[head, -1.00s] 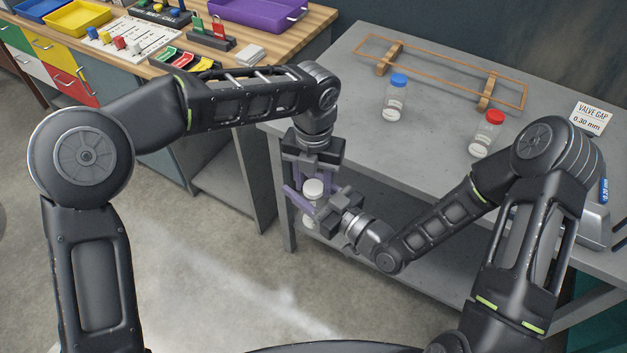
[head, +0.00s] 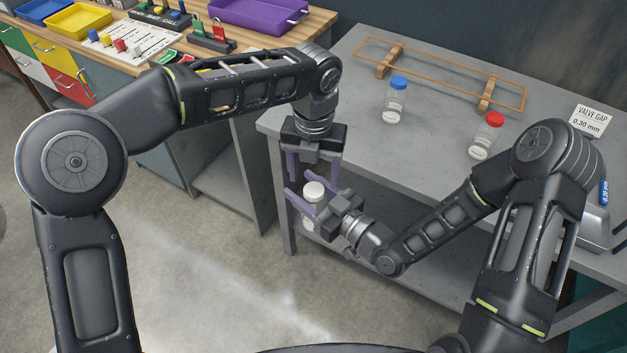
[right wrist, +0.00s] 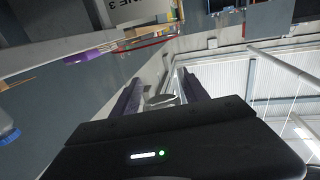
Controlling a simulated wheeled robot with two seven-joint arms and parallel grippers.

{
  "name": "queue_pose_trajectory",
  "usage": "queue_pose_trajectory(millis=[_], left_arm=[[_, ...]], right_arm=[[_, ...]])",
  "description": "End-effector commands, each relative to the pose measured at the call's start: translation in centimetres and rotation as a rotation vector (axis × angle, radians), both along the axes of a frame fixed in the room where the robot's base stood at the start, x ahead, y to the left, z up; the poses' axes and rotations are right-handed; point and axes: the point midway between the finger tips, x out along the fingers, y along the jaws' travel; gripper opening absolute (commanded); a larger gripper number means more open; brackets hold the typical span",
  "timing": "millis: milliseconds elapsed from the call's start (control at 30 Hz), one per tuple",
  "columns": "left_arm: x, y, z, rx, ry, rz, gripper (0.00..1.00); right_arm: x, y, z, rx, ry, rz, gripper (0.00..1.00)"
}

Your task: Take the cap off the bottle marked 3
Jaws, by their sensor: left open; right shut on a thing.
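A small clear bottle (head: 309,217) with a white cap (head: 314,189) is held upright off the table, in front of its near edge. My right gripper (head: 304,186) is shut around this bottle from the right. In the right wrist view, a pale rounded part of the bottle (right wrist: 161,99) shows between the fingers. My left gripper (head: 313,174) points down just above the white cap, its fingers spread and empty. Two more bottles stand on the table, one with a blue cap (head: 399,83) and one with a red cap (head: 494,119). No number is readable on any bottle.
The grey table (head: 350,115) has free room at its left. A wooden rack (head: 445,77) stands along its back. A valve gap sign (head: 591,119) stands at the right. A wooden bench with trays (head: 255,14) is at the upper left.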

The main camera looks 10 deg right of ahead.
Motion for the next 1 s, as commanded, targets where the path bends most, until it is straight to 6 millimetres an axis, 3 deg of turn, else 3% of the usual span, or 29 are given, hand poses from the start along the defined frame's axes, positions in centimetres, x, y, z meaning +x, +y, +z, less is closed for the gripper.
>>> queue_pose_trajectory(millis=[300, 433, 733, 1000], left_arm=[[0.0, 0.0, 0.8, 0.001, 0.002, 0.000, 0.65], [0.0, 0.0, 1.0, 0.000, 0.001, -0.015, 0.56], [0.0, 0.0, 4.0, 0.001, 0.001, -0.272, 0.55], [0.0, 0.0, 4.3, 0.001, 0.002, -0.300, 0.55]], right_arm=[[0.0, 0.1, 0.1, 0.001, -0.003, 0.001, 0.00], [0.0, 0.1, 0.1, 0.001, -0.003, 0.002, 0.00], [0.0, 0.1, 0.1, 0.001, -0.003, 0.002, 0.00], [0.0, 0.1, 0.1, 0.001, -0.003, 0.002, 0.00]])
